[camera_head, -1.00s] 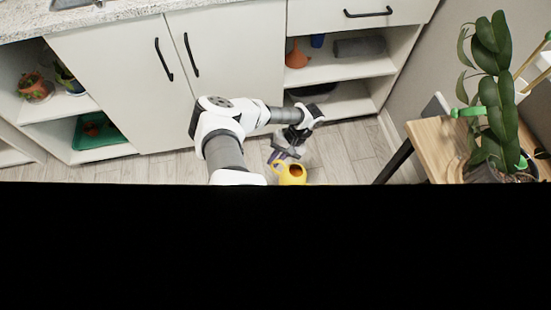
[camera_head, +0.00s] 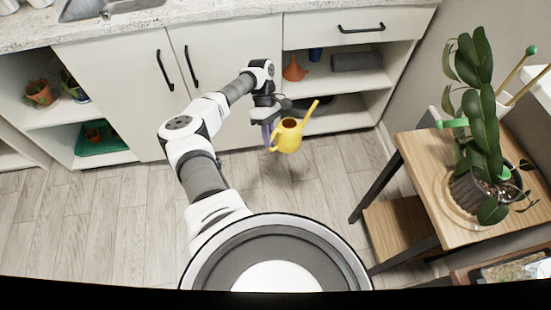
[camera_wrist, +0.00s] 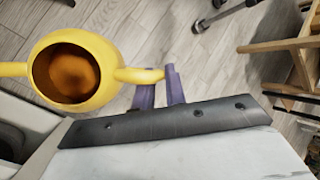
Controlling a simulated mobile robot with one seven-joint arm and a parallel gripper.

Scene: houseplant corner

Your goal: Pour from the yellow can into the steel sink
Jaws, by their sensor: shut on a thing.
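The yellow can (camera_head: 288,137) hangs above the floor in front of the cabinets, with its long spout pointing up and to the right. In the wrist view the can (camera_wrist: 108,57) shows its round opening with an orange-brown inside. My gripper (camera_head: 268,134) is shut on the can's handle; its purple fingers (camera_wrist: 161,88) close around the yellow handle in the wrist view. The steel sink (camera_head: 100,9) is set in the counter at the top left, only partly in view, well left of and above the can.
The speckled counter (camera_head: 215,24) runs above white cabinets. A wooden plant stand (camera_head: 425,148) with a potted plant (camera_head: 482,130) stands right. The floor between is clear.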

